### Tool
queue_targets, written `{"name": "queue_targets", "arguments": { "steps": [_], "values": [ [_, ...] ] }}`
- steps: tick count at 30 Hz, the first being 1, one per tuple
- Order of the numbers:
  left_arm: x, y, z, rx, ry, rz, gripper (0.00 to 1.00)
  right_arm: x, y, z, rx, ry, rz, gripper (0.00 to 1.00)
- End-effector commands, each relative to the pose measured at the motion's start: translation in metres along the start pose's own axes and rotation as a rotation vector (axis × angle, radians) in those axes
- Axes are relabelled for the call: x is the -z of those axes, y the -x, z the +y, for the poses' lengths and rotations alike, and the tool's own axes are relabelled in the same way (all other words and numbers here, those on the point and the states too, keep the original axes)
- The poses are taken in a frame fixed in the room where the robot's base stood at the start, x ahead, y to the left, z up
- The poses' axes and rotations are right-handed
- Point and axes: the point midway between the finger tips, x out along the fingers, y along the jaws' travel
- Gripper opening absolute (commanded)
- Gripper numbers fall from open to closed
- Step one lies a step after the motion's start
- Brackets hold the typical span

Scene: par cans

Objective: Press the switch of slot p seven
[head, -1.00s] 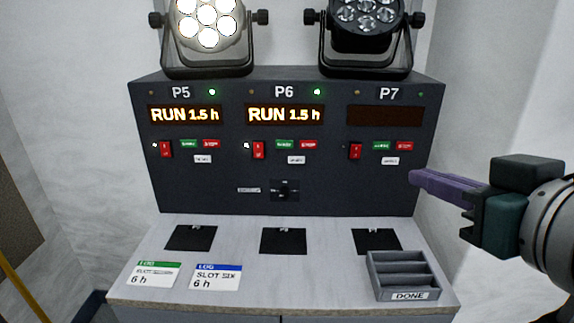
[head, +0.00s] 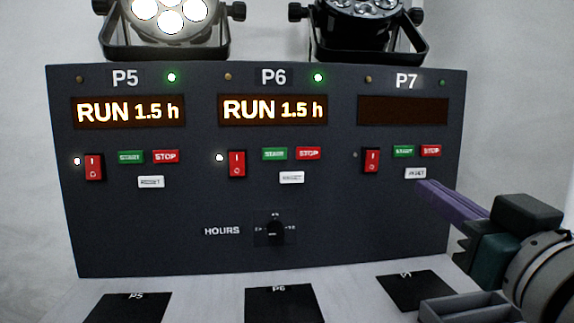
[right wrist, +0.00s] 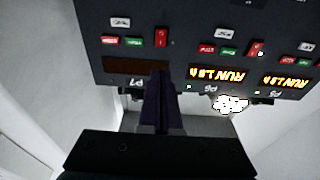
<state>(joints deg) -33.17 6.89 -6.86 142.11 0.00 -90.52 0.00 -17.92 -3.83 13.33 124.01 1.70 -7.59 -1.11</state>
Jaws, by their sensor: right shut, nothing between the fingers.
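The red P7 rocker switch (head: 371,160) is at the right of the dark panel, under the dark P7 display (head: 403,111); the small lamp beside it is unlit. It also shows upside down in the right wrist view (right wrist: 161,37). My right gripper (head: 424,187) is shut and empty, with its purple fingers pointing left at the panel. In the head view its tips appear just below the white P7 reset button (head: 416,173), right of and below the switch; I cannot tell the gap to the panel. My left gripper is not in view.
The P5 display (head: 128,112) and P6 display (head: 273,109) read RUN 1.5 h. Green start (head: 404,151) and red stop (head: 430,150) buttons sit close to the P7 switch. An hours knob (head: 275,231) is lower centre. A grey tray (head: 432,311) stands below my right gripper.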

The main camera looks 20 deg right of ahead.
Motion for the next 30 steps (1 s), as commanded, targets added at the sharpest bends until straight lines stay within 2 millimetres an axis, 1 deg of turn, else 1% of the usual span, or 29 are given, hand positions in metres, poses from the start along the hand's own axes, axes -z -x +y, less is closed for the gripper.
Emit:
{"name": "queue_targets", "arguments": {
  "steps": [7,11,14,24,27,30],
  "values": [
    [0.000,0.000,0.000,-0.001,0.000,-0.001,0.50,0.000,-0.002,0.000,0.000,0.000,0.000,0.00],
    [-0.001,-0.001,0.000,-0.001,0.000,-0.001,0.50,0.000,-0.013,0.000,0.001,0.000,0.001,0.00],
    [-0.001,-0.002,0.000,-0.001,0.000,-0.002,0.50,0.001,-0.030,0.000,0.000,0.000,0.003,0.00],
    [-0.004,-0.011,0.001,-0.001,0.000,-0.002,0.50,0.000,-0.099,0.000,0.000,0.000,0.001,0.00],
    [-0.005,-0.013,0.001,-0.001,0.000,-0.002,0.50,-0.001,-0.115,0.000,0.000,0.000,0.001,0.00],
    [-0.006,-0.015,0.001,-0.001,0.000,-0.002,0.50,-0.001,-0.128,0.000,0.001,0.000,-0.001,0.00]
  ]
}}
